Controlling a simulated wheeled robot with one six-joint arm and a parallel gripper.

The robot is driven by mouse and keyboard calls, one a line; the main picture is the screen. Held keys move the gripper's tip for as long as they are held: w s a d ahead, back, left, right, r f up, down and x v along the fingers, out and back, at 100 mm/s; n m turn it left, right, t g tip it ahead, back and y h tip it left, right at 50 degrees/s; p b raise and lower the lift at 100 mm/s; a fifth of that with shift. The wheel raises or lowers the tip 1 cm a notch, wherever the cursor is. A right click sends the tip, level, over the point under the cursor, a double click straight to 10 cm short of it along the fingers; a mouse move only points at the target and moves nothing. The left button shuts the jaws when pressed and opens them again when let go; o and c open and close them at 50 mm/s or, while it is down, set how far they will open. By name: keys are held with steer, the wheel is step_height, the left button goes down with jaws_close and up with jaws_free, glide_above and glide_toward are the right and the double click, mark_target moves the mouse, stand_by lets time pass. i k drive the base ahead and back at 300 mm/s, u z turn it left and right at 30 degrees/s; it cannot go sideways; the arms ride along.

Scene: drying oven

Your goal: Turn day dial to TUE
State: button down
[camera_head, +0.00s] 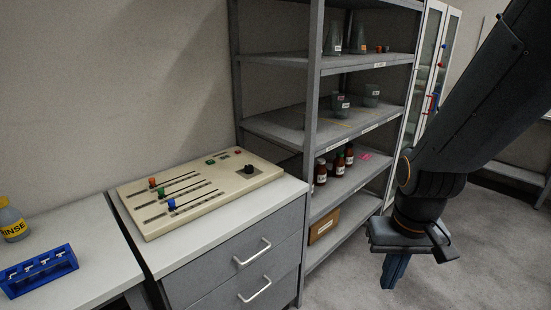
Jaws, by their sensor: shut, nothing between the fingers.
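A beige control panel (210,198) lies on the white top of a grey drawer cabinet. It carries sliders with orange, green and blue knobs on its left part. A small black round dial (249,169) sits near its right end; its markings are too small to read, so I cannot tell which day it points to. My gripper (391,283) hangs at the right, pointing down over the floor. It is shut and empty, well apart from the panel.
A grey shelf rack (312,110) with glassware and brown bottles stands right behind the cabinet. A blue rack (39,270) and a rinse bottle (12,222) stand on the left counter. Drawer handles (253,252) stick out in front. Open floor lies around my gripper.

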mark_target(249, 169)
steer(key=z, duration=0.1)
steer(key=i, duration=0.65)
steer(key=u, duration=0.65)
steer(key=i, duration=0.5)
steer(key=u, duration=0.5)
steer(key=k, duration=0.5)
steer(key=u, duration=1)
steer(key=i, duration=0.6)
steer(key=z, duration=0.8)
